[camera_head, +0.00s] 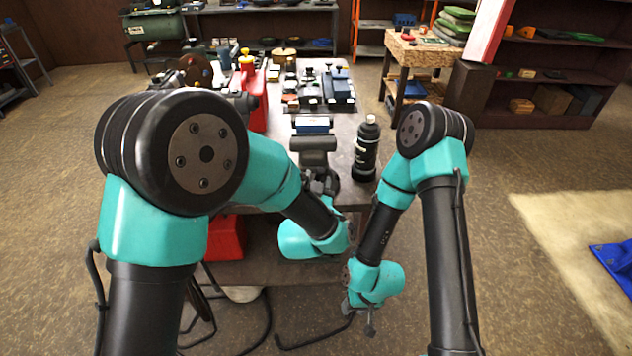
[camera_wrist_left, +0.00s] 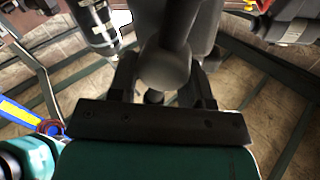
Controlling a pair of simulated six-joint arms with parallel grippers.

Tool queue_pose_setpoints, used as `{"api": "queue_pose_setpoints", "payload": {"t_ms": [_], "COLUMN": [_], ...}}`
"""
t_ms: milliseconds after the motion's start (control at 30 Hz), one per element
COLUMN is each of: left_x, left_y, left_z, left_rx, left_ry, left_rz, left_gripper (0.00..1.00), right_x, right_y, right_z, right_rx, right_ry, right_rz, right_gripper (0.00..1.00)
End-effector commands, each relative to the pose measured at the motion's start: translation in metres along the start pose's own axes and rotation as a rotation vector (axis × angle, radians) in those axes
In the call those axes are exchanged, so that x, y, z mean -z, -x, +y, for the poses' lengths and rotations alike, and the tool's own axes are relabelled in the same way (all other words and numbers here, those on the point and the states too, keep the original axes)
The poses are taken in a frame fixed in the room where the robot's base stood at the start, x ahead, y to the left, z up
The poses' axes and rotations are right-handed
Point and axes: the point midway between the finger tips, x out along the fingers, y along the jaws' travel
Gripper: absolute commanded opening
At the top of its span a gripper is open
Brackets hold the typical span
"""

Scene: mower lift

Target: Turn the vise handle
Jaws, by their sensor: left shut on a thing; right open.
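The grey vise (camera_head: 314,146) is mounted at the near end of the workbench. My left gripper (camera_head: 320,183) is at the vise's near side and covers the handle there in the head view. In the left wrist view, the dark rounded end of the vise handle (camera_wrist_left: 165,68) sits between the two fingers of my left gripper (camera_wrist_left: 160,84), which is shut on it. How the handle bar is turned cannot be told. My right gripper (camera_head: 364,320) is open and empty, low in front of the bench and to the right of the left one.
A black bottle (camera_head: 367,148) stands on the bench right of the vise and also shows in the left wrist view (camera_wrist_left: 97,28). Tools and parts (camera_head: 325,88) crowd the bench behind. A red container (camera_head: 226,238) is below at left.

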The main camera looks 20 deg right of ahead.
Motion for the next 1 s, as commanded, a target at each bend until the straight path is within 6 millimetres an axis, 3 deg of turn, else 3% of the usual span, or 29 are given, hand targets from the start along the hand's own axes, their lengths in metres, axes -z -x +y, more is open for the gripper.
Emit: {"api": "queue_pose_setpoints", "payload": {"t_ms": [367, 1000], "left_x": [0.0, -0.005], "left_y": [0.0, -0.002], "left_z": [0.004, 0.015], "left_rx": [-0.01, -0.041], "left_ry": [-0.167, -0.738], "left_rz": [-0.034, -0.148], "left_gripper": [0.21, 0.21], "right_x": [0.0, 0.0], "right_y": [0.0, 0.0], "right_z": [0.0, 0.0], "right_rx": [0.0, 0.0], "right_ry": [0.0, 0.0], "right_rz": [0.0, 0.0], "right_gripper": [0.43, 0.43]}}
